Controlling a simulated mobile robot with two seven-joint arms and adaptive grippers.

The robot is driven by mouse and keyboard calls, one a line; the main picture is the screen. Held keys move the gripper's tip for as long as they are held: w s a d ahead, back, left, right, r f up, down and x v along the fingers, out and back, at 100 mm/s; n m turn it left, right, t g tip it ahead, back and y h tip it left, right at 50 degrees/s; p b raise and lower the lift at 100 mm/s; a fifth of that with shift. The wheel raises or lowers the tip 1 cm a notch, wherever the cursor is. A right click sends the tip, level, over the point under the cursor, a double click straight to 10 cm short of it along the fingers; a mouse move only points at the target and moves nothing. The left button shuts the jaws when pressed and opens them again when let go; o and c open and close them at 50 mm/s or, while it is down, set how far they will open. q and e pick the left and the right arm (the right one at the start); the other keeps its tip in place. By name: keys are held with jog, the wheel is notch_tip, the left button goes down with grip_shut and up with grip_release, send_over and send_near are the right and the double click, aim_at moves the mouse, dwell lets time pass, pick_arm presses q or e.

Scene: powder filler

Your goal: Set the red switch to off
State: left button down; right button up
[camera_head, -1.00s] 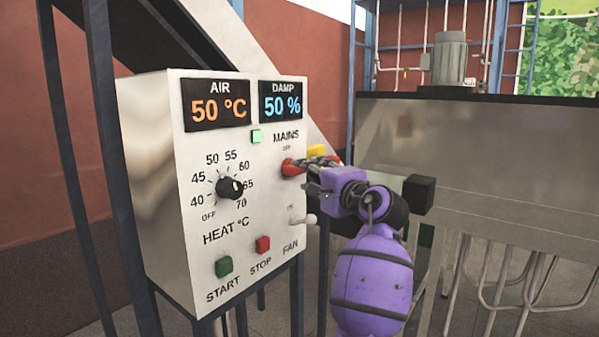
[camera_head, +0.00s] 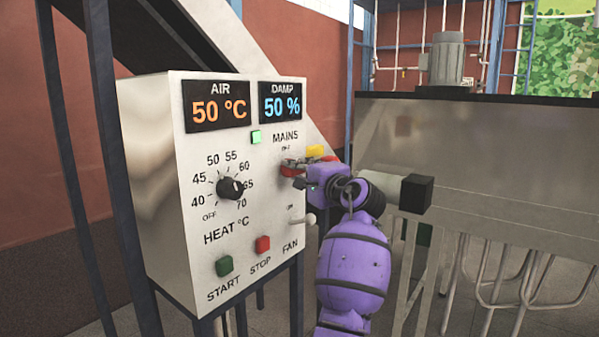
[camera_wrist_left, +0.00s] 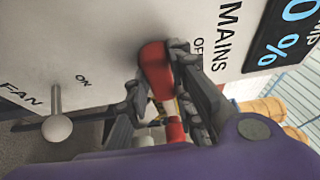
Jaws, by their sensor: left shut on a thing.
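The red switch (camera_head: 288,170) is on the upper right of the pale control box, under the MAINS label. In the left wrist view, its rounded red handle (camera_wrist_left: 155,68) sticks out from the panel beside the OFF lettering. My left gripper (camera_head: 298,173) is at the switch, and in the left wrist view its dark fingers (camera_wrist_left: 162,98) are around the red handle, shut on it. The fingers hide part of the handle, so its exact angle is hard to tell. My right gripper is in neither view.
The box (camera_head: 160,180) also carries two displays, a black heat dial (camera_head: 230,188), a green START button (camera_head: 223,266), a red STOP button (camera_head: 263,244) and a pale FAN toggle (camera_head: 308,219) just below my gripper. A large metal tank (camera_head: 480,170) stands to the right.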

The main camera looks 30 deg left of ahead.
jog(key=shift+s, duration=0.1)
